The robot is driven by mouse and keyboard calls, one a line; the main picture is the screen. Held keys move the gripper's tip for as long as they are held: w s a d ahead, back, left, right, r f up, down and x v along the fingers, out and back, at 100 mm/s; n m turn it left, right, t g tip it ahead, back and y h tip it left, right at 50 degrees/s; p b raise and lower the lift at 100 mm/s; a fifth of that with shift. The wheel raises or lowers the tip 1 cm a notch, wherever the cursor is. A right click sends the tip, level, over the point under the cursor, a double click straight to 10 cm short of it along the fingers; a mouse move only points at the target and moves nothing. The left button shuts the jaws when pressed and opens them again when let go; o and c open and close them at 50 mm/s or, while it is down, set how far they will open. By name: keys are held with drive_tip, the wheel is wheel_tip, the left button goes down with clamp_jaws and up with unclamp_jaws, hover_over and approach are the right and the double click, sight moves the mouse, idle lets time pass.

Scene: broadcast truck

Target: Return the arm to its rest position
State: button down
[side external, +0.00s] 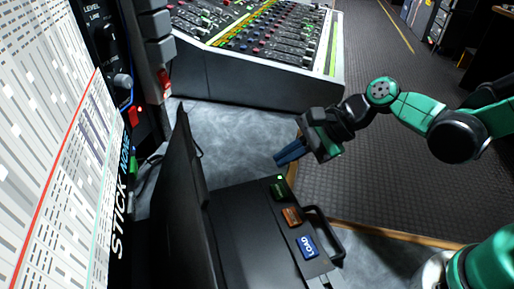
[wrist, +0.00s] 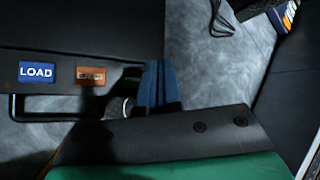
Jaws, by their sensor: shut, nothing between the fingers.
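My gripper (side external: 282,160) is at the end of my green and black arm, its blue fingers shut and empty. In the side external view it is above the edge of the grey worktop, just beyond the black case. In the wrist view the blue fingers of my gripper (wrist: 157,65) are together, and they overlap the edge of the case.
The open black case (side external: 238,223) has a blue LOAD button (side external: 307,247), an orange button (side external: 291,216), a green button (side external: 278,190) and a handle (side external: 329,232). A mixing console (side external: 265,80) stands behind. Grey worktop (side external: 225,135) is bare between them. A rack with screens is at left.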

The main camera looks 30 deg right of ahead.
drive_tip(key=s+d+r+n+t+h, duration=0.1)
drive_tip(key=s+d+r+n+h, duration=0.1)
drive_tip(key=d+n, duration=0.3)
drive_tip(key=s+d+r+n+t+h, duration=0.1)
drive_tip(key=d+n+h, duration=0.4)
drive_tip(key=n, duration=0.5)
drive_tip(key=shift+s+d+r+n+h, duration=0.3)
drive_tip(key=shift+s+d+r, duration=0.2)
drive_tip(key=shift+s+d, duration=0.25)
drive_tip(key=shift+w, duration=0.1)
drive_tip(key=w+a+r+n+g, duration=0.2)
drive_tip(key=a+n, duration=0.4)
drive_tip(key=n, duration=0.7)
drive_tip(key=w+a+r+n+g, duration=0.1)
drive_tip(key=a+n+g, duration=0.4)
drive_tip(key=n, duration=0.9)
drive_tip(key=shift+w+a+r, duration=0.4)
drive_tip(key=shift+w+a, duration=0.25)
drive_tip(key=shift+w, duration=0.2)
